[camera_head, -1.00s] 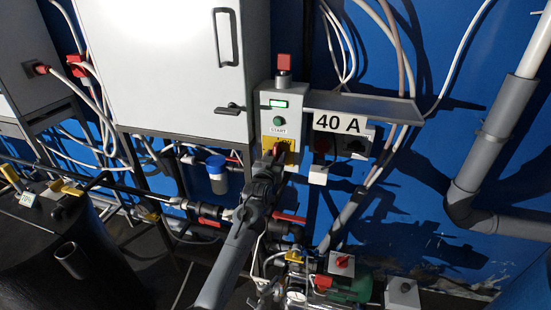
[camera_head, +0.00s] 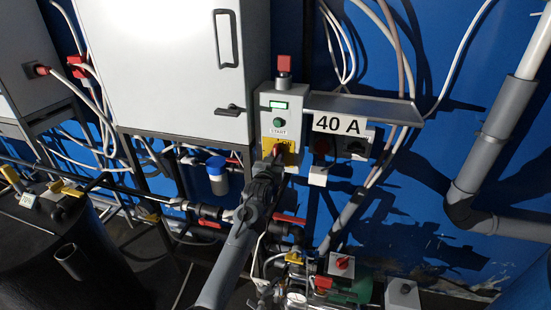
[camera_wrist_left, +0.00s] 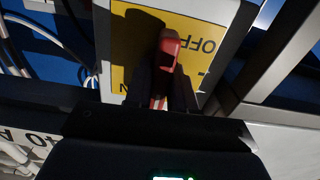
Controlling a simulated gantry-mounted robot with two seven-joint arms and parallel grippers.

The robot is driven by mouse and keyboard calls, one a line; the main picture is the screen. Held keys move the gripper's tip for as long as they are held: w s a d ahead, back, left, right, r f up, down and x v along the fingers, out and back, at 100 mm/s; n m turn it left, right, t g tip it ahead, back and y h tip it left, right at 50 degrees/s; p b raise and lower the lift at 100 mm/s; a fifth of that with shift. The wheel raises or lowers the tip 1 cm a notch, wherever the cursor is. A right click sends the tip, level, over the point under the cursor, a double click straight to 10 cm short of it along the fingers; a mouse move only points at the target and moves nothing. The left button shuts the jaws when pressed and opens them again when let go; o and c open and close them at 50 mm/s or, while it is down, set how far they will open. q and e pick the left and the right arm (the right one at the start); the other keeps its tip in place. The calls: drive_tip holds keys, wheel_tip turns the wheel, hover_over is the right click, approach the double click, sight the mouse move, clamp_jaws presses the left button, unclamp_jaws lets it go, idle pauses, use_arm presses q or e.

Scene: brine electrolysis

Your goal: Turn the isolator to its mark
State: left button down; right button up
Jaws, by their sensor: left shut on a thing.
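The isolator is a red handle (camera_wrist_left: 168,52) on a yellow plate (camera_wrist_left: 207,38), which carries "OFF" lettering in the left wrist view. In the head view the yellow plate (camera_head: 291,157) is on the lower front of a grey control box (camera_head: 264,112), below a green START button (camera_head: 279,121). My left gripper (camera_head: 273,157) is in front of this plate and hides part of it and most of the handle. In the left wrist view my left gripper (camera_wrist_left: 162,88) is shut on the red handle, with a dark finger on each side. My right gripper is not in view.
A shelf (camera_head: 365,106) with a "40 A" sign (camera_head: 339,124) juts out right of the box. A white cabinet (camera_head: 170,65) stands left. Pipes, a red-handled valve (camera_head: 290,218) and a blue-capped bottle (camera_head: 217,178) are below and close to my arm.

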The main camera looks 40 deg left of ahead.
use_arm(q)
drive_tip(key=n+p, duration=0.2)
drive_tip(key=n, duration=0.2)
drive_tip(key=shift+r, duration=0.1)
drive_tip(key=n+p, duration=0.1)
drive_tip(key=n, duration=0.3)
drive_tip(key=shift+n+p, duration=0.3)
drive_tip(key=shift+p, duration=0.05)
drive_tip(key=n+p, duration=0.1)
drive_tip(key=n, duration=0.3)
drive_tip(key=shift+n, duration=0.3)
drive_tip(key=n, duration=0.4)
drive_tip(key=shift+p, duration=0.3)
drive_tip(key=shift+n, duration=0.3)
drive_tip(key=c, duration=1)
unclamp_jaws()
drive_tip(key=shift+c, duration=0.2)
